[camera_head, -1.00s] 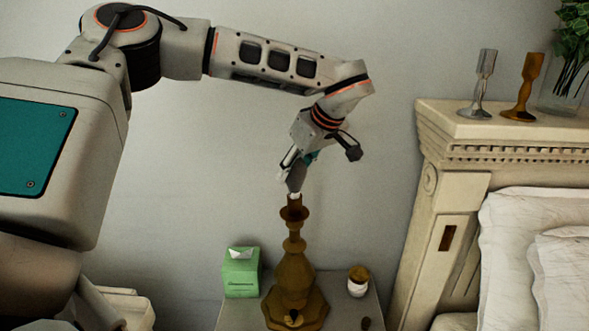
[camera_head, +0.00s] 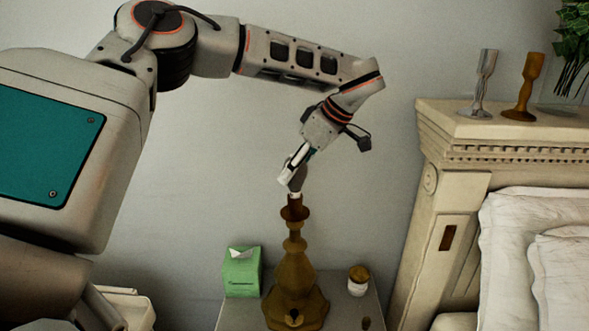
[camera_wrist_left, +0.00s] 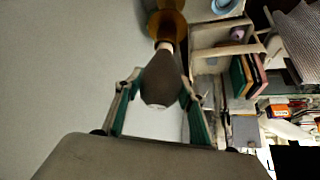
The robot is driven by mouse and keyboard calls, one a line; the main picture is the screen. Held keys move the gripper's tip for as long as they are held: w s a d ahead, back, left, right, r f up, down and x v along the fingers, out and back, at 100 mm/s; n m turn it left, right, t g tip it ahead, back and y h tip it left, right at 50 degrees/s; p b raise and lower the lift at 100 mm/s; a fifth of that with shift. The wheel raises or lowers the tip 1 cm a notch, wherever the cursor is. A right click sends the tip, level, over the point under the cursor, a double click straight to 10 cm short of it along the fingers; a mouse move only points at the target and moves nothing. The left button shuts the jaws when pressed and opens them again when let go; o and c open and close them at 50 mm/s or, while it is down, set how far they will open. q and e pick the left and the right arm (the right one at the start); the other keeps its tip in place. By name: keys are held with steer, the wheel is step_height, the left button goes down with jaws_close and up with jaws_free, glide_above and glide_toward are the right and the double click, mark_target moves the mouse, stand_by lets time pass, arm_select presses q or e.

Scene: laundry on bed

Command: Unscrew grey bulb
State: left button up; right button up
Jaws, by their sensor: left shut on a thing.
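The grey bulb (camera_wrist_left: 160,78) sits between my left gripper's fingers in the left wrist view, with its neck toward the lamp. In the head view the bulb (camera_head: 298,178) shows partly behind the fingers, at the top of the brown lamp base (camera_head: 295,265). My left gripper (camera_head: 293,180) is shut on the bulb, tilted down from the upper right. The lamp stands upright on the nightstand. The lamp's top (camera_wrist_left: 167,22) also shows in the left wrist view. I cannot tell whether the bulb's neck is still in the socket. My right gripper is not in view.
A green tissue box (camera_head: 241,271) stands left of the lamp on the nightstand (camera_head: 345,313), and a small jar (camera_head: 358,280) stands right of it. The carved headboard (camera_head: 440,190) rises at right, with two candlesticks and a plant vase on top.

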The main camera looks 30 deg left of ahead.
arm_select(q)
steer(key=shift+n+g, duration=0.9)
steer(key=shift+n, duration=0.8)
steer(key=shift+n+g+h, duration=0.5)
steer(key=shift+n, duration=0.4)
steer(key=shift+n+g, duration=0.4)
steer(key=shift+n, duration=0.4)
steer(key=shift+s+d+n+g+h, duration=0.1)
steer(key=shift+n+g+h, duration=0.7)
steer(key=shift+n, duration=0.9)
